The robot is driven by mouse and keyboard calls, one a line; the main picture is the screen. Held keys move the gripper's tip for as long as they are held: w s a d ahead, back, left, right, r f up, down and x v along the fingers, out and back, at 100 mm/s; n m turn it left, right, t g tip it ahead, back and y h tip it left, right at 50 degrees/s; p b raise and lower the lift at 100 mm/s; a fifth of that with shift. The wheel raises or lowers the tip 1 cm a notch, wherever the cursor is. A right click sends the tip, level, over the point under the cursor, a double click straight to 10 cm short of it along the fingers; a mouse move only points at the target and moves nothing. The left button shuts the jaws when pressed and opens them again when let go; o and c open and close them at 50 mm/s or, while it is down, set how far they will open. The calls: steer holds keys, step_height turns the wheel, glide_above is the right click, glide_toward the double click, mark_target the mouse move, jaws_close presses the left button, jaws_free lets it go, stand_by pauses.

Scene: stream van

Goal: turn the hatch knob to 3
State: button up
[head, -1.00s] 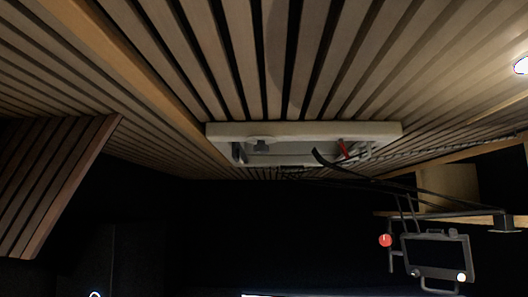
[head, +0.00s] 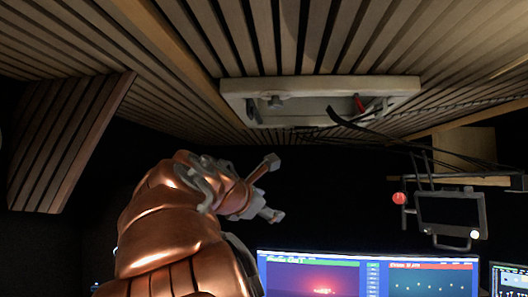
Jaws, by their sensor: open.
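A pale rectangular hatch frame (head: 320,87) is set in the slatted ceiling, in the upper middle of the head view. A small grey knob (head: 275,101) shows at its left part; its markings are too small to read. A red piece (head: 359,103) sits at the hatch's right part. My gripper (head: 273,189) is open and empty below the hatch. Its two fingers point right and are apart from the knob.
Black cables (head: 390,145) run from the hatch's right side. A dark monitor on a bracket (head: 448,208) with a red ball (head: 399,198) hangs at right. Lit screens (head: 370,275) stand below. A slatted panel (head: 65,145) slopes down at left. Dark space lies between.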

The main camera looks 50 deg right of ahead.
step_height(320, 180, up, 12)
steer(key=n+h, duration=0.3)
steer(key=h, duration=0.1)
steer(key=n+h, duration=0.4)
glide_toward(271, 105)
steer(key=s+r+x, duration=0.1)
steer(key=x, duration=0.2)
steer(key=shift+g, duration=0.4)
steer(key=shift+w+f+p+x, duration=0.15)
steer(key=shift+w+p+x, duration=0.05)
steer(key=shift+x, duration=1.05)
steer(key=shift+w+f+p+x, duration=0.1)
steer(key=shift+w+p+x, duration=0.1)
steer(key=shift+x, duration=1.1)
steer(key=shift+w+f+p+x, duration=0.15)
steer(key=shift+w+x, duration=0.05)
steer(key=shift+x, duration=1.05)
steer(key=shift+d, duration=0.1)
steer(key=shift+y, duration=0.3)
steer(key=c, duration=1.2)
steer(key=shift+o, duration=0.2)
